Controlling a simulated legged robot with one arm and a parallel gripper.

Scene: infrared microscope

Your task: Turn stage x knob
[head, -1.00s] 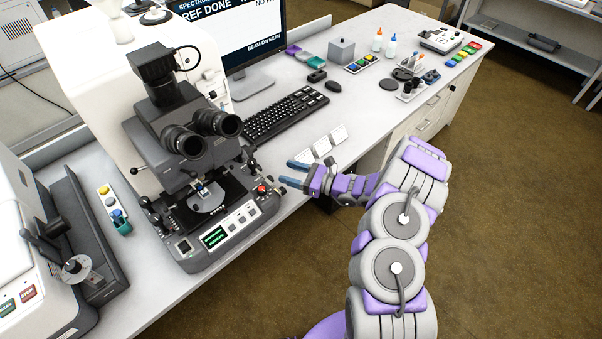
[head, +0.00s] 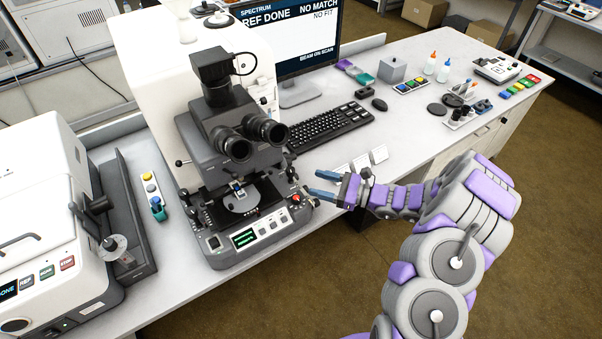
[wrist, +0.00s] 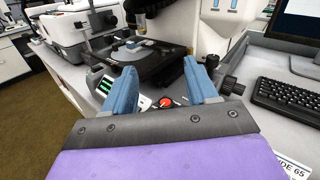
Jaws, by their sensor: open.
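The microscope (head: 245,215) stands on the bench with its dark stage (head: 242,200) and a light round plate on it. Black knobs (head: 292,172) stick out at the stage's right side; they also show in the wrist view (wrist: 232,86), just right of my right finger. I cannot tell which is the x knob. A red knob (head: 296,198) sits on the base's front panel; in the wrist view it (wrist: 166,102) shows between my fingers. My gripper (head: 315,183) is open and empty, its blue fingers pointing at the microscope's right side, apparently short of the knobs.
The eyepieces (head: 252,142) overhang the stage. A keyboard (head: 328,128) and white cards (head: 360,162) lie right of the microscope, close to my gripper. The floor at the right is clear.

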